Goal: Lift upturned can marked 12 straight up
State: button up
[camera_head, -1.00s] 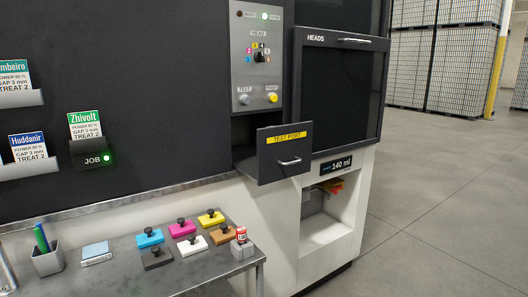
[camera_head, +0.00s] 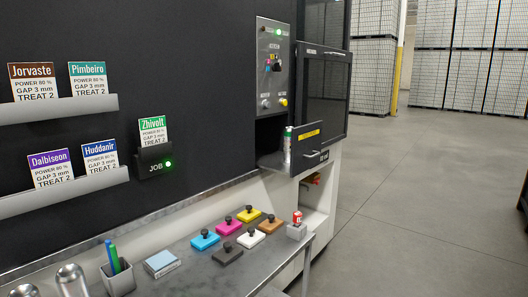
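Two bare silver cans stand at the bottom left corner, cut off by the picture's lower edge. One can (camera_head: 72,281) is left of the pen cup, and the other can (camera_head: 23,291) is further left. Their upper ends show rounded shoulders. I cannot read a 12 on either, so I cannot tell which can is marked. Another can (camera_head: 288,146), with a green and white label, stands upright in the open test print drawer (camera_head: 309,154). My gripper is not in view.
The metal bench holds a pen cup (camera_head: 117,278), a notepad (camera_head: 161,263), several coloured knobbed pads (camera_head: 230,251) and a small red item (camera_head: 297,217) on a grey block. Job cards (camera_head: 87,78) sit on wall ledges. Open floor (camera_head: 430,200) lies right.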

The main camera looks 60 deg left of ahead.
aim_at(286, 157)
jog(key=z, duration=0.05)
jog(key=k, duration=0.15)
jog(key=u, duration=1.95)
jog(key=i, duration=1)
jog(key=z, duration=0.05)
jog(key=k, duration=1)
jog(key=z, duration=1.25)
jog(key=i, duration=0.75)
jog(key=u, duration=1.8)
